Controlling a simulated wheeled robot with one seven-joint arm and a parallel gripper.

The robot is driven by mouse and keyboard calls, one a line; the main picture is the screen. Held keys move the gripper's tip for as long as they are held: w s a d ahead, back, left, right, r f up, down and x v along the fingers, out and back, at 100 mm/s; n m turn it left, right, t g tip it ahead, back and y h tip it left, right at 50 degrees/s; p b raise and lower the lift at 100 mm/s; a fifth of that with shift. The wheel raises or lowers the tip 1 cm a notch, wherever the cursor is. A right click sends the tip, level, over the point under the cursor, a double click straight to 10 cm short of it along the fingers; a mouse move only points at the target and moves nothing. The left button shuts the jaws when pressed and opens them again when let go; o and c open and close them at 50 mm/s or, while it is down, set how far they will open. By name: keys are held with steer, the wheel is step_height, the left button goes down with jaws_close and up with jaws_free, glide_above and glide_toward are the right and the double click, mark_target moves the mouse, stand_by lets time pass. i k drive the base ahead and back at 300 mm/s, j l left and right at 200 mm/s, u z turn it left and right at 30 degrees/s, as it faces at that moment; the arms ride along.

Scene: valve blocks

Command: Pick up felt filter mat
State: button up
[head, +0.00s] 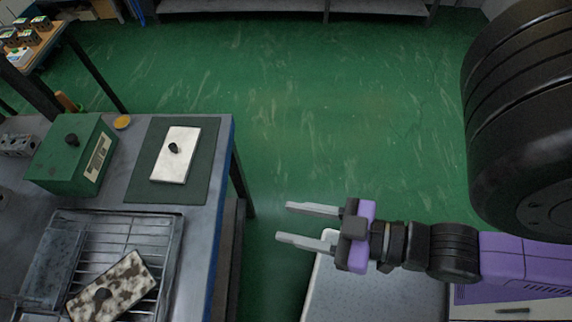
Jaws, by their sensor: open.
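Two flat pieces could be the felt filter mat; I cannot tell which. One is a white rectangular pad (176,163) with a black knob, lying on a dark green sheet (207,167) near the table's right edge. The other is a mottled white and brown pad (128,279) with a dark knob, lying tilted in a wire-rack tray (160,217) at the front. My gripper (283,222) is open and empty, its fingers pointing left. It is to the right of the table, apart from both pads.
A green box (66,158) with a black knob stands left of the sheet, with a yellow round thing (122,122) behind it. A metal block (17,145) sits at far left. The grey table (190,222) ends left of my gripper; open green floor lies beyond.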

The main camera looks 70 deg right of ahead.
mark_target(173, 163)
steer(key=j+z, duration=0.15)
steer(key=z, duration=1.4)
steer(key=k+j, duration=0.1)
steer(key=j, duration=0.25)
steer(key=j+z, duration=0.1)
steer(key=j, duration=0.25)
steer(key=k+j, duration=0.15)
steer(key=j, duration=0.2)
steer(key=k+j+z, duration=0.1)
steer(key=j, duration=0.25)
steer(key=k+j, duration=0.15)
steer(key=j, duration=0.2)
steer(key=z, duration=0.05)
